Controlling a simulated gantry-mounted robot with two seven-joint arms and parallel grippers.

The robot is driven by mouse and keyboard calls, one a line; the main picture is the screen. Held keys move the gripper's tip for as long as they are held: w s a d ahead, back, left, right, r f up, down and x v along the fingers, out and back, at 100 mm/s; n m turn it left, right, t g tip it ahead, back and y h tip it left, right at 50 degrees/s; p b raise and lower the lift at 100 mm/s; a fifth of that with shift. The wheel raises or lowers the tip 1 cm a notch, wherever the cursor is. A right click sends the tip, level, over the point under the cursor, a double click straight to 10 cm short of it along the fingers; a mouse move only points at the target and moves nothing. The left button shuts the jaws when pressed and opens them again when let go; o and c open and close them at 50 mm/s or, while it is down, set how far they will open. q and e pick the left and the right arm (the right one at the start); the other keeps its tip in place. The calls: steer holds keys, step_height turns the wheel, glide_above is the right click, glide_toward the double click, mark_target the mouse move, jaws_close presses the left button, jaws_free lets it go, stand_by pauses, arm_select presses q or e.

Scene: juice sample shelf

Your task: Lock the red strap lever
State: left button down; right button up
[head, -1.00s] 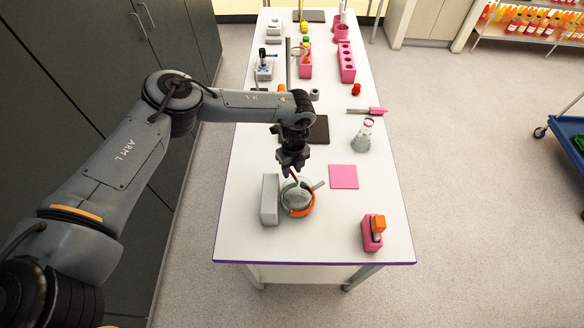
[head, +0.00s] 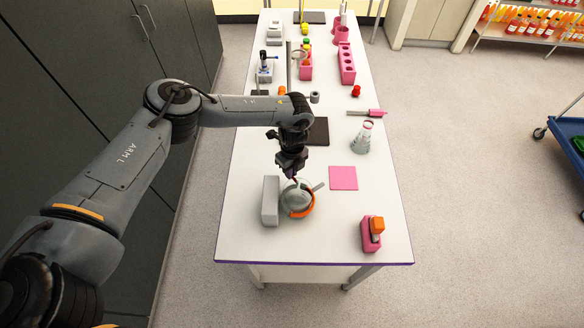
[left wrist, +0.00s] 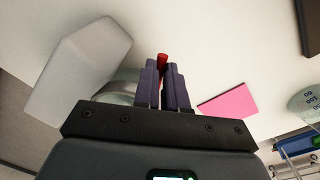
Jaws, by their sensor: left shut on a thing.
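A round grey-green vessel (head: 296,201) with an orange band (head: 303,213) around its near side stands on the front part of the table. My left gripper (head: 293,177) points down at the vessel's far rim. In the left wrist view, my left gripper's dark fingers (left wrist: 163,68) are shut on a small red piece, likely the red strap lever (left wrist: 162,57), whose end shows between their tips. The rest of the lever is hidden by the fingers, and I cannot tell its angle. My right gripper is not in view.
A grey block (head: 270,201) stands close left of the vessel. A pink square (head: 343,178) lies to the right, with a flask (head: 362,140) behind it. A pink holder with an orange top (head: 371,234) stands near the front right. The table's front edge is clear.

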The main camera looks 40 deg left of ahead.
arm_select(q)
steer(key=n+p, duration=0.1)
steer(key=s+n+p, duration=0.1)
steer(key=n+p, duration=0.3)
steer(key=shift+s+r, duration=0.3)
steer(key=shift+s, duration=0.1)
steer(key=n+p, duration=0.2)
steer(key=p, duration=0.1)
steer(key=shift+s+d+f+n, duration=0.1)
steer(key=shift+s+d+n, duration=0.1)
steer(key=shift+s+n, duration=0.2)
steer(key=shift+s+f+n+h+p, duration=0.1)
steer(key=shift+n+h+p, duration=0.2)
steer(key=shift+n+p, duration=0.15)
steer(key=c, duration=1.2)
jaws_free()
